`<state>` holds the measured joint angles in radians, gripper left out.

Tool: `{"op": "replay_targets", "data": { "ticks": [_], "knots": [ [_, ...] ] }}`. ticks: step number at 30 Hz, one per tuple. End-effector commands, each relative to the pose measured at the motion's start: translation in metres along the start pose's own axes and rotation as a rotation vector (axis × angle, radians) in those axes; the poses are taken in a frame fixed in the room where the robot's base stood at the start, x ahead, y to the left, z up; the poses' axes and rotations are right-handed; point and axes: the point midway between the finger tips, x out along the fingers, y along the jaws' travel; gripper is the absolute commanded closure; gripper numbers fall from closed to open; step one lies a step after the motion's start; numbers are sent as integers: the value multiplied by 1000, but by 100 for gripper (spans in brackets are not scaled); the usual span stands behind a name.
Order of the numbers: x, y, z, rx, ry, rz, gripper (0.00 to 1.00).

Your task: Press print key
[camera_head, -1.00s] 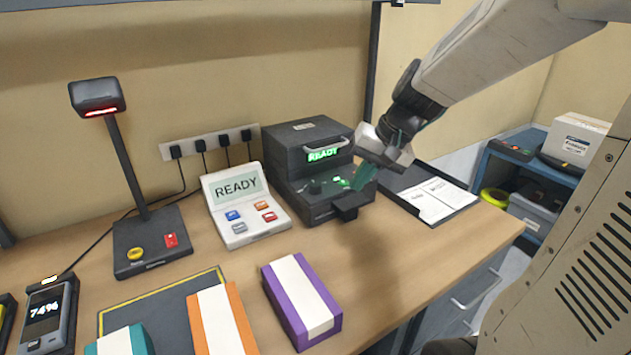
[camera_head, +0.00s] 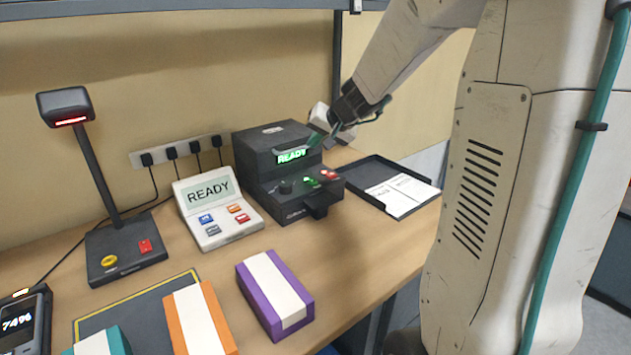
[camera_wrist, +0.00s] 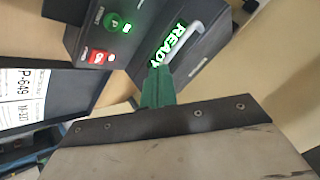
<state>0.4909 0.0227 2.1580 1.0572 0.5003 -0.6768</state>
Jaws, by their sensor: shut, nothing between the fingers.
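The dark label printer (camera_head: 262,150) stands on the desk with a green READY display (camera_head: 291,156). On its front ledge are a dark knob, a lit green key (camera_head: 311,181) and a red key (camera_head: 328,174). In the wrist view the green key (camera_wrist: 113,21) has a green light beside it, and the red key (camera_wrist: 97,57) is below it. My gripper (camera_head: 334,134) is shut and empty, raised above and behind the keys at the printer's right side. Its green fingers (camera_wrist: 157,84) show near the READY display in the wrist view, apart from both keys.
A black tray with papers (camera_head: 397,196) lies right of the printer. A white READY console (camera_head: 197,213) stands left of it, and a scanner on a post (camera_head: 72,106) farther left. Purple (camera_head: 245,285), orange (camera_head: 178,330) and teal boxes lie in front.

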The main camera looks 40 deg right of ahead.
Motion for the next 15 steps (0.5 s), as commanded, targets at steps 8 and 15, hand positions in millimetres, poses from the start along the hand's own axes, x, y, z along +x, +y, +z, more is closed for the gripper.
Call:
{"op": "replay_targets", "data": {
  "ticks": [8, 15],
  "knots": [
    [24, 16, 19, 3, -6, 1, 100],
    [46, 32, 35, 1, -5, 0, 100]
  ]
}}
